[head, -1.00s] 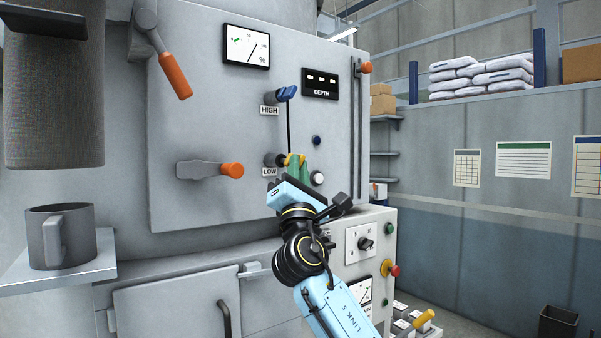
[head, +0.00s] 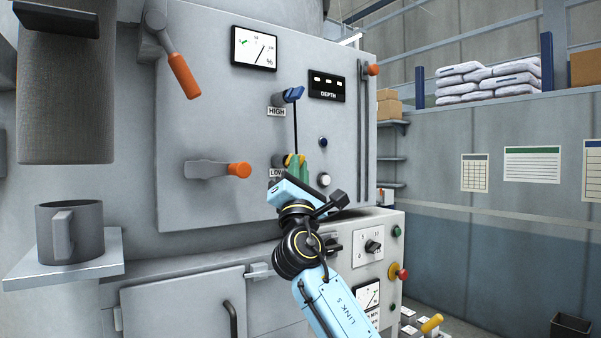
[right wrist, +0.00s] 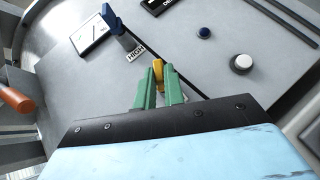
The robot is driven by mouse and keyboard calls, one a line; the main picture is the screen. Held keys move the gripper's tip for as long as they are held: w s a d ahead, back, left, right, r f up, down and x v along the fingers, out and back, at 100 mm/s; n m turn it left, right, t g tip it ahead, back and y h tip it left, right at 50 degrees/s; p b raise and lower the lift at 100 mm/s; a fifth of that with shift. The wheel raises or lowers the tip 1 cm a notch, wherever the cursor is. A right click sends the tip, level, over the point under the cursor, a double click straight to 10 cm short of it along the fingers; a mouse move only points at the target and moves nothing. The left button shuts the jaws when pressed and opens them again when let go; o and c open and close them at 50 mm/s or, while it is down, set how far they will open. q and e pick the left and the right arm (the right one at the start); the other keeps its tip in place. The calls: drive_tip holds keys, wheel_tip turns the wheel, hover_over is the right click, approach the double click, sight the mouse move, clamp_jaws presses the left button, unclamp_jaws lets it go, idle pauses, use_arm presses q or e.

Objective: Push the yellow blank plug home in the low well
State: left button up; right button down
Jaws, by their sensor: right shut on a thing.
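The yellow blank plug (head: 290,160) is at the low well, beside the LOW label (head: 276,173) on the grey machine panel. My right gripper (head: 299,163) has green fingers and is shut on the plug. In the right wrist view the yellow plug (right wrist: 158,73) shows between the tips of the green fingers (right wrist: 158,84). The well's mouth is mostly hidden behind the fingers, so I cannot tell how deep the plug sits. A blue plug (head: 293,95) sits at the HIGH label (head: 277,112) above. My left gripper is not in view.
An orange-knobbed lever (head: 238,170) stands out left of the low well. A white button (head: 323,180) and a dark blue button (head: 323,142) are close on the right. A grey mug (head: 70,232) stands on a shelf at the left.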

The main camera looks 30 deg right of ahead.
drive_tip(key=shift+w, duration=0.1)
idle(0.3)
drive_tip(key=c, duration=1.4)
unclamp_jaws()
drive_tip(key=shift+w, duration=0.15)
drive_tip(key=b+v, duration=0.4)
drive_tip(key=v, duration=0.9)
drive_tip(key=shift+s, duration=0.2)
drive_tip(key=shift+a+f, duration=0.1)
